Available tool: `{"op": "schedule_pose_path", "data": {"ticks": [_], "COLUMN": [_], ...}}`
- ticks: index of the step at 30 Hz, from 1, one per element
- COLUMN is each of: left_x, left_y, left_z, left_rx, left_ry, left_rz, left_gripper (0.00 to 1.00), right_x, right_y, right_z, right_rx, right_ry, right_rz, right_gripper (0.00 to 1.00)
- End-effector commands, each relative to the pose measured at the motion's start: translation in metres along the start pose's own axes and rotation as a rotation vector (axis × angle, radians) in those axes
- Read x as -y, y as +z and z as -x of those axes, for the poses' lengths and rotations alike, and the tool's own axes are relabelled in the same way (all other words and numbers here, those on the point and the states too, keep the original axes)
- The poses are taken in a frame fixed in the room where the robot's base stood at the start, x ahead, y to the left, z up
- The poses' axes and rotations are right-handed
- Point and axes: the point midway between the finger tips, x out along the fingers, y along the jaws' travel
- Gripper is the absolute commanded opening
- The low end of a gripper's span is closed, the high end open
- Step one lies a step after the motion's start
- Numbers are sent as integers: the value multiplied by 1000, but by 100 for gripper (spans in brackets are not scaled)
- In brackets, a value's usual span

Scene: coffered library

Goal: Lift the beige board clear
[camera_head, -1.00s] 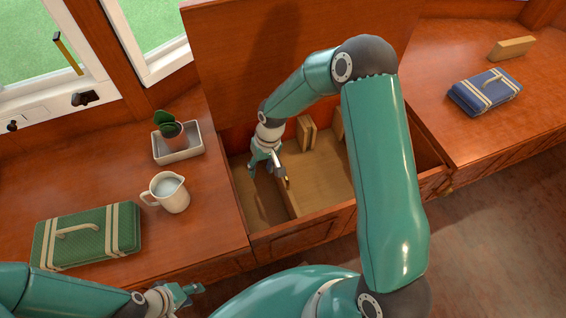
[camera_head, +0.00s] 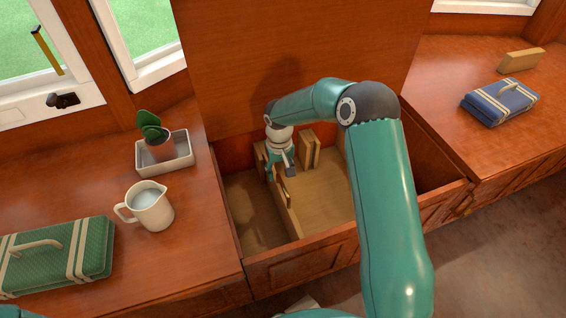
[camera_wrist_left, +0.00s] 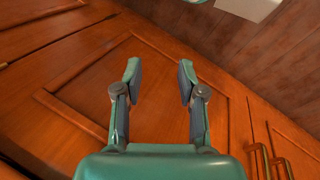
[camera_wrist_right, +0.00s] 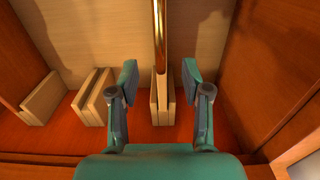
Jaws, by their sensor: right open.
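The beige board (camera_head: 291,217) stands on edge as a divider inside the open bench chest. A brass bar (camera_wrist_right: 160,35) runs along its top. Its back end appears to sit between two small beige blocks (camera_wrist_right: 155,105), though the bar partly hides this in the right wrist view. My right gripper (camera_head: 281,175) is low inside the chest over the back part of the board. In the right wrist view its open fingers (camera_wrist_right: 159,78) are on either side of the bar, with nothing gripped. My left gripper (camera_wrist_left: 160,75) is open and empty before wooden cabinet panels.
The chest's front wall (camera_head: 300,268) and raised lid (camera_head: 290,60) bound the opening. More paired blocks (camera_head: 310,149) stand at the chest's back. A pitcher (camera_head: 150,206), planter (camera_head: 164,153) and green case (camera_head: 60,255) are left; a blue case (camera_head: 500,102) is right.

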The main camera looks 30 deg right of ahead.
Motion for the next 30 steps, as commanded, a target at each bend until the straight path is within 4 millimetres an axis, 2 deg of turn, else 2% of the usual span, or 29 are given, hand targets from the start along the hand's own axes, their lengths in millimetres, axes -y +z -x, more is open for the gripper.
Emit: {"op": "schedule_pose_path", "data": {"ticks": [1, 6, 15, 21, 29, 30], "left_x": [2, 5, 8, 9, 9, 9], "left_y": [0, 0, 0, 0, 0, 0], "left_z": [-5, -13, -23, -25, -25, -25], "left_rx": [0, 0, 1, 0, 0, 0], "left_ry": [0, 0, 0, 0, 0, 0], "left_rz": [0, 0, 0, 0, 0, 0], "left_gripper": [40, 40, 40, 40, 40, 40], "right_x": [0, 0, -1, -1, -1, -1], "right_y": [1, 1, 1, 1, 1, 1], "right_z": [-14, -49, -93, -103, -104, -104], "right_rx": [4, 4, 2, 1, 0, 0], "right_ry": [0, 0, 0, -1, -1, -1], "right_rz": [0, 0, -1, -1, -1, -1], "right_gripper": [48, 48, 48, 48, 48, 45]}}
